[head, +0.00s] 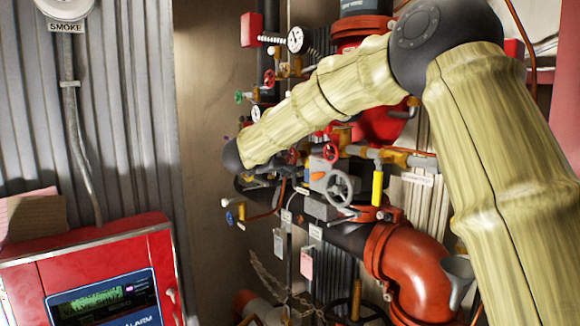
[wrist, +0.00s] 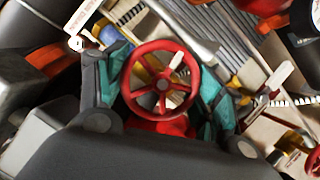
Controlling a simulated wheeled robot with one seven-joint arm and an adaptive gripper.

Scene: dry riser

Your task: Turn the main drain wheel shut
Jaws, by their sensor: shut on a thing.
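A red spoked handwheel (wrist: 138,101) sits between the two fingers of my gripper (wrist: 163,88) in the wrist view. The teal-padded fingers are closed on its left and right sides. I cannot tell from a readable label whether this is the main drain wheel. A white tag (wrist: 84,15) lies near it at upper left, its text too small to read. In the head view my arm reaches left into the pipework, and the gripper is largely hidden among the valves.
Other handwheels crowd the head view: a grey one (head: 340,187), a red one (head: 331,152), a blue one (head: 229,218) and a green one (head: 238,97). A large red pipe elbow (head: 415,262) stands at lower right. A red alarm panel (head: 95,250) is at lower left.

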